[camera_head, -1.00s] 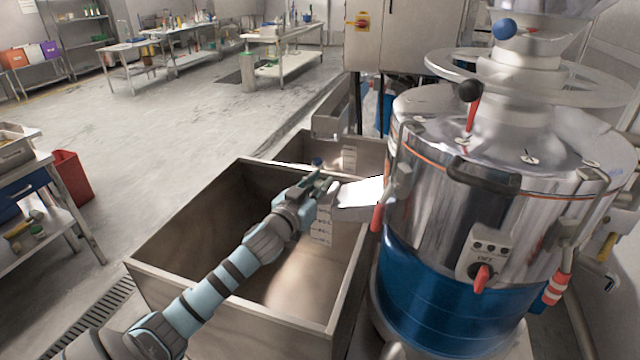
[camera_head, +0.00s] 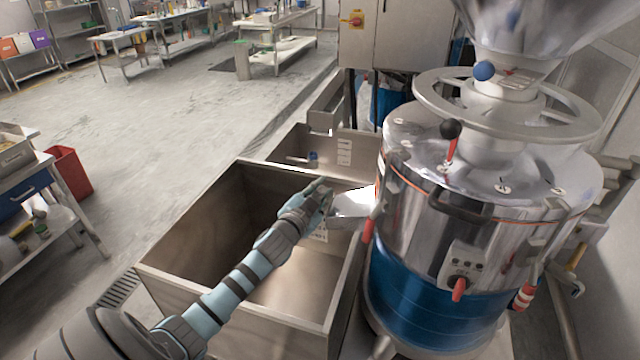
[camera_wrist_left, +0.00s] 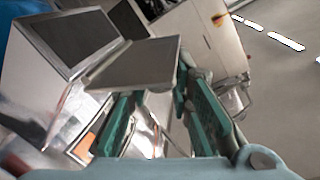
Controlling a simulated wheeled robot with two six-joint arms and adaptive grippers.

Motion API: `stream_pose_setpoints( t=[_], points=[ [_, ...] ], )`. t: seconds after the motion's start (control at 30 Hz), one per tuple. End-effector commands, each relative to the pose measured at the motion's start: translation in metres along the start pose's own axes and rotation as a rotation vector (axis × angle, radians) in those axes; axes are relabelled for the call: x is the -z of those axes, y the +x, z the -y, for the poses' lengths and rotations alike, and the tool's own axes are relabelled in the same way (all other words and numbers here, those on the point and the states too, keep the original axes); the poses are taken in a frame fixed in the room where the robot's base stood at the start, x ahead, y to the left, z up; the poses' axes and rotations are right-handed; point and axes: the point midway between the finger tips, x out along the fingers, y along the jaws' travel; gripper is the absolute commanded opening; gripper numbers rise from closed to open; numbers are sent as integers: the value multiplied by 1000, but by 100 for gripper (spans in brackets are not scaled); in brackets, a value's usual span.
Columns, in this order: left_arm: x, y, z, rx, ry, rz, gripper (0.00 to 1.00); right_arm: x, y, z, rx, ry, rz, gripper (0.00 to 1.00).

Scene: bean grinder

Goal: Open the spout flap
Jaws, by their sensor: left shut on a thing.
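The spout (camera_head: 352,203) juts from the left side of the steel and blue grinder (camera_head: 470,220), over the bins. In the left wrist view a dark rectangular opening framed in metal (camera_wrist_left: 78,42) shows beside a flat grey plate, the spout flap (camera_wrist_left: 135,65). The flap stands at an angle to that frame. My left gripper (camera_head: 322,190) is at the spout's outer end; its teal fingers (camera_wrist_left: 155,100) are shut on the flap's edge. The exact contact is partly hidden in the head view. My right gripper is not in view.
A large steel bin (camera_head: 180,285) lies below my left arm, with a smaller bin (camera_head: 350,165) behind it. The grinder has a red-handled lever (camera_head: 452,140) and a control box (camera_head: 463,268). Open floor (camera_head: 150,150) lies to the left.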

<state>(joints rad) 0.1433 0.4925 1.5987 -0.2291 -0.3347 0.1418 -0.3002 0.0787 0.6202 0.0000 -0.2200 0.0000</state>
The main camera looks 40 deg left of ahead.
Motion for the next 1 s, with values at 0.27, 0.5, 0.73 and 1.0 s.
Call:
stream_pose_setpoints(
  t=[0.27, 0.5, 0.73, 1.0],
  points=[
    [6, 1, 1, 3, 57, 0, 0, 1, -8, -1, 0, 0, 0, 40],
    [6, 1, 0, 3, 60, -1, 0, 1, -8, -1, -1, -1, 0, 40],
    [6, 1, 0, 3, 59, 0, 37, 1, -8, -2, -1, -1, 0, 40],
    [4, 0, -1, 2, 58, 4, 40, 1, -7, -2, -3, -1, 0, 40]
  ],
)
